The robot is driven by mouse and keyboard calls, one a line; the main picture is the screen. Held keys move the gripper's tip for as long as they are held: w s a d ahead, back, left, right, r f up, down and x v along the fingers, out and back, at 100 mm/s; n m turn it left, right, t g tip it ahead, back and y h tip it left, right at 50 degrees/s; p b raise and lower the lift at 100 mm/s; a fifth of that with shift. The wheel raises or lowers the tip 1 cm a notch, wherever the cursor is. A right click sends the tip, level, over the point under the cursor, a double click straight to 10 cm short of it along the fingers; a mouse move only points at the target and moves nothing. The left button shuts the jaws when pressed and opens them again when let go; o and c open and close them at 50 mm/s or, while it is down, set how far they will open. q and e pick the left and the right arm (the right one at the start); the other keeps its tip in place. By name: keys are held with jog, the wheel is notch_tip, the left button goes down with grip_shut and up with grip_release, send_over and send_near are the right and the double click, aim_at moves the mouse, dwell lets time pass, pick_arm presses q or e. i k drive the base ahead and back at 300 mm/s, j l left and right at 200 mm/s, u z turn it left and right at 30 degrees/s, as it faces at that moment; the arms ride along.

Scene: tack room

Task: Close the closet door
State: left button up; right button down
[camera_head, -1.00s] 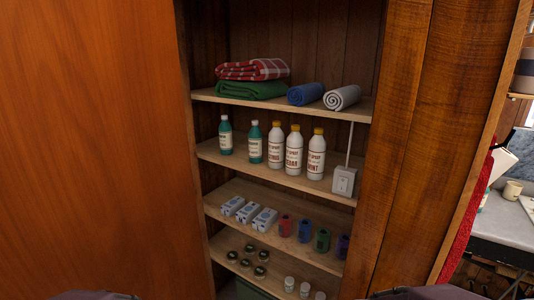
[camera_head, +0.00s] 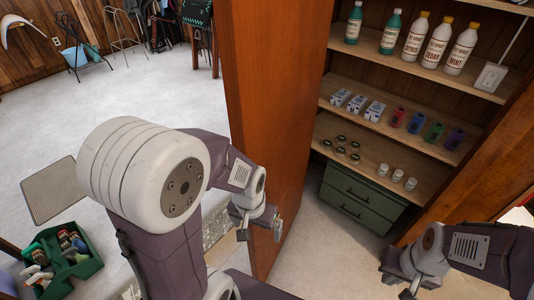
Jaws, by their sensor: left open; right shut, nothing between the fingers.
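The closet door (camera_head: 282,95) is a tall orange-brown wooden panel, standing open on the left side of the closet (camera_head: 425,140). It is seen at a steep angle. My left gripper (camera_head: 260,230) is open at the door's lower near part, with its fingers overlapping the panel in the picture. I cannot tell whether they touch it or straddle its edge. My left arm hides some of the door's lower left side. My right gripper (camera_head: 405,284) is shut and empty, low in front of the closet's right side, apart from the door.
Closet shelves hold spray bottles (camera_head: 436,40), small boxes (camera_head: 357,102), jars and tins. A green drawer unit (camera_head: 358,196) stands on the closet floor. A green caddy of bottles (camera_head: 75,268) and a grey mat (camera_head: 50,190) lie at left. The floor beyond the door is largely clear.

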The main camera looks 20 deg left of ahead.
aim_at(273, 53)
jog(key=j+z, duration=0.1)
jog(key=j, duration=0.35)
jog(key=k+j+z, duration=0.15)
jog(key=j, duration=0.35)
jog(key=j+z, duration=0.1)
jog(key=j, duration=0.35)
jog(key=k+j+z, duration=0.1)
jog(key=j, duration=0.35)
jog(key=k+j+z, duration=0.1)
jog(key=j, duration=0.3)
jog(key=k+j, duration=0.25)
jog(key=j, duration=0.15)
jog(key=k+j+z, duration=0.1)
jog(key=k+j, duration=0.15)
jog(key=j, duration=0.1)
